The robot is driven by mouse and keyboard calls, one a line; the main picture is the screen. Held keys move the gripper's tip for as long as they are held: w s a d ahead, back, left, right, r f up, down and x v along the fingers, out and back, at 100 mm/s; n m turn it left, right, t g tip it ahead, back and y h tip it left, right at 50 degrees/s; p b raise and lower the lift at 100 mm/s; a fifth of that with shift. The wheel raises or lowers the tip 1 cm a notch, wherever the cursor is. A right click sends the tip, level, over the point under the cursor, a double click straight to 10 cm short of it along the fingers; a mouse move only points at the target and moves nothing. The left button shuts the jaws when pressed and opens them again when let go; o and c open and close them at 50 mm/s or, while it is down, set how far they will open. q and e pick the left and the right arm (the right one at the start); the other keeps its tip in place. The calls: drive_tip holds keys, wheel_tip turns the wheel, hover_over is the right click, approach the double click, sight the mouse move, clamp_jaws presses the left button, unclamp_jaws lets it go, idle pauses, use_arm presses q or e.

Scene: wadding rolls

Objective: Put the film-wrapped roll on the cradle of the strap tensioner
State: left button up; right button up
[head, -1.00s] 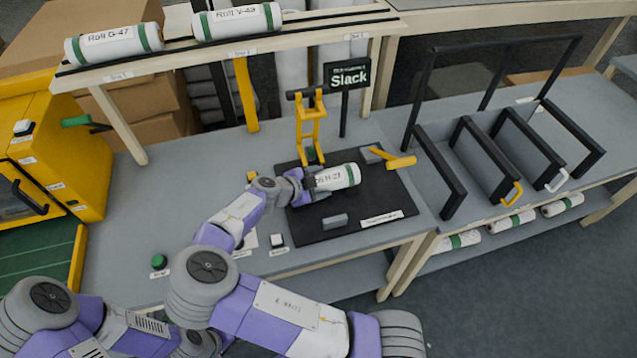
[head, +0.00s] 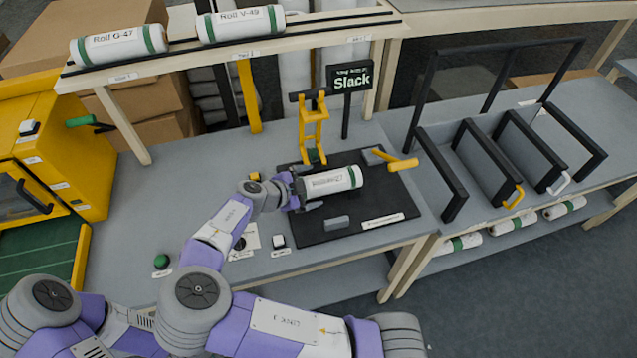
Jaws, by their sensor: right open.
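The white roll (head: 335,181) with a green band near its right end lies over the black base (head: 295,228) of the strap tensioner, between two grey blocks. The cradle under the roll is mostly hidden. The tensioner has a yellow upright frame (head: 313,130) behind the roll and a yellow handle (head: 402,164) to its right. My right gripper (head: 302,191) is open at the roll's left end, with fingers close beside it; contact is unclear. My left gripper is out of view.
A sign reading "Slack" (head: 351,78) stands behind the tensioner. Two rolls lie on the upper shelf, Roll G-47 (head: 118,45) and Roll V-49 (head: 240,25). A black-framed rack (head: 480,160) stands right. A yellow machine (head: 60,150) stands left.

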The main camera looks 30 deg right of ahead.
drive_tip(key=v, duration=0.7)
idle(0.3)
